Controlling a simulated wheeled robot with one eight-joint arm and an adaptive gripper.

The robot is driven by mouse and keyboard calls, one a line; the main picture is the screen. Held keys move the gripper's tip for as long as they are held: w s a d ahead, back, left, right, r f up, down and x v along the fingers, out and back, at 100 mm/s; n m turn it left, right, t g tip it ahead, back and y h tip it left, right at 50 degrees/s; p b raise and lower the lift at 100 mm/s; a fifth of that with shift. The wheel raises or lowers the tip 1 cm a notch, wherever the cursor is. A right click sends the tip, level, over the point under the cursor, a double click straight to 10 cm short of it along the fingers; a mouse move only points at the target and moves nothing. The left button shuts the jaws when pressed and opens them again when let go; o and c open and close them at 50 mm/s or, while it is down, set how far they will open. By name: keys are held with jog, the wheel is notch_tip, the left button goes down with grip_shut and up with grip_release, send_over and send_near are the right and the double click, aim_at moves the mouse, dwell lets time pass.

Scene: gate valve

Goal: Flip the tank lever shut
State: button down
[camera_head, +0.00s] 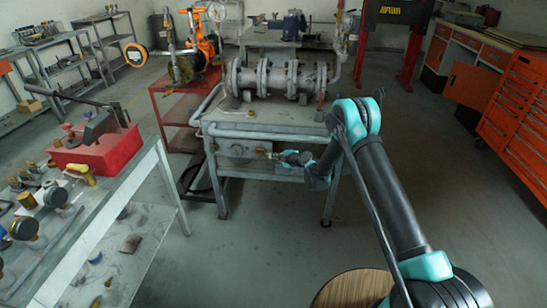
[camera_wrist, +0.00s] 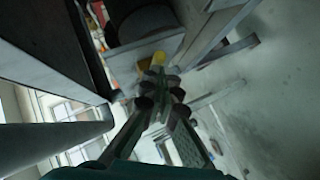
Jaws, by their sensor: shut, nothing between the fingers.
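A grey flanged tank (camera_head: 285,78) lies on its side on a grey metal stand. Below the stand's top, a small brass-coloured fitting (camera_head: 262,151) shows; I cannot tell for sure whether it is part of the tank lever. My gripper (camera_head: 275,154) is at the stand's front, close to the right of that fitting. In the wrist view my gripper (camera_wrist: 160,88) is shut and empty, and a yellow piece (camera_wrist: 158,58) shows just past its fingertips. Whether the fingers touch it cannot be told. The lever's handle is not clearly seen.
The grey stand (camera_head: 255,131) has a pipe along its left side. A bench (camera_head: 145,160) with a red box (camera_head: 100,152) and gauges stands at the left. A red cart (camera_head: 170,105) is behind it. Orange drawers (camera_head: 515,110) stand at the right. The floor in front of the stand is open.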

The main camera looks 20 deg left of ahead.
jog(key=shift+f, duration=0.2)
jog(key=a+f, duration=0.3)
jog(key=f, duration=0.4)
jog(key=shift+s+a+f+y, duration=0.25)
jog(key=shift+s+a+y, duration=0.05)
jog(key=shift+s+y, duration=0.1)
dwell(0.5)
jog(key=shift+r, duration=0.15)
jog(key=shift+r, duration=0.65)
jog(key=shift+d, duration=0.1)
jog(key=v, duration=0.7)
jog(key=shift+s, duration=0.2)
jog(key=shift+d, duration=0.15)
